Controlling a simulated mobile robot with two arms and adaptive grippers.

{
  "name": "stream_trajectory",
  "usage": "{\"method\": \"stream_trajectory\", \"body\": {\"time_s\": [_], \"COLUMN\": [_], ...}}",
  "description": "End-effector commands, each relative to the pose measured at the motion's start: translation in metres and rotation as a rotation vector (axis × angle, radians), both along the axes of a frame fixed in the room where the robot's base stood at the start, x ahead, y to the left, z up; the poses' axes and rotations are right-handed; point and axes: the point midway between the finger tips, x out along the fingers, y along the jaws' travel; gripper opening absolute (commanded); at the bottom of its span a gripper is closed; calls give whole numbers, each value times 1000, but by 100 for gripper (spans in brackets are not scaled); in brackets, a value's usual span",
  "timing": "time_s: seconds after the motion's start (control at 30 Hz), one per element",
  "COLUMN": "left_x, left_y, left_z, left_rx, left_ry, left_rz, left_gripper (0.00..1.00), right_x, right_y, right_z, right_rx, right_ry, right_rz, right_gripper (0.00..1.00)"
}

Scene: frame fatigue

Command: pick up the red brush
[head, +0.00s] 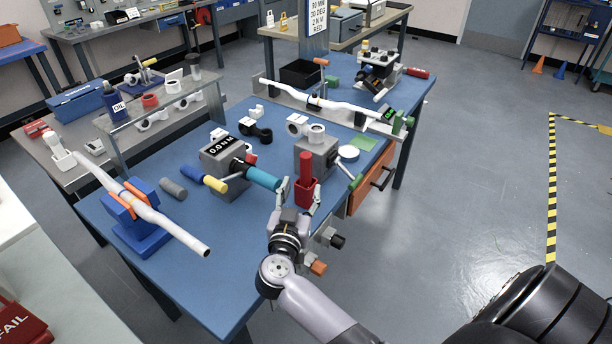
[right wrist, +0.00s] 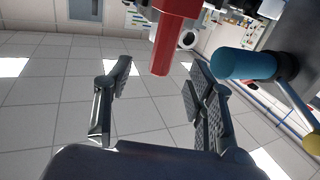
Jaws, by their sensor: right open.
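The red brush (head: 306,168) stands upright at the front edge of the blue table, by a grey block, with a wider red part at its lower end. My right gripper (head: 299,196) is open, its two fingers apart on either side of the brush's lower part in the head view. In the right wrist view the red brush (right wrist: 172,40) hangs down from the top, between and beyond the open fingertips (right wrist: 158,78). A gap shows between it and each finger there. My left gripper is not in view.
A torque tester (head: 222,152) with a teal-ended handle (head: 263,179) stands close left of the brush; the teal end also shows beside the right finger in the wrist view (right wrist: 243,64). A blue stand (head: 137,236) holds a white tube at left.

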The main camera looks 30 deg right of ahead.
Motion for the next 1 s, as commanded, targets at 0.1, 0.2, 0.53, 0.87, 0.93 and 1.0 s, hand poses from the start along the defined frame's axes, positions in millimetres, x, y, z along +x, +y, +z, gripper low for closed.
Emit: {"method": "stream_trajectory", "body": {"time_s": [0.1, 0.2, 0.53, 0.87, 0.93, 1.0], "left_x": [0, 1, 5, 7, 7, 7], "left_y": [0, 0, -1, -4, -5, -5], "left_z": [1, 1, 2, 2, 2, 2], "left_rx": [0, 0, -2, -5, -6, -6], "left_ry": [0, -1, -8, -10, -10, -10], "left_rz": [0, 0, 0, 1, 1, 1], "left_gripper": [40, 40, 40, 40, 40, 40], "right_x": [17, 26, 51, 73, 72, 72], "right_y": [-17, -26, -44, -64, -63, -63], "right_z": [2, 1, -1, -3, -3, -3], "right_rx": [-4, -1, -4, 0, 0, 0], "right_ry": [-2, -3, -2, -1, -1, -1], "right_rz": [0, 1, 0, 2, 2, 2], "right_gripper": [51, 51, 51, 51, 51, 51]}}
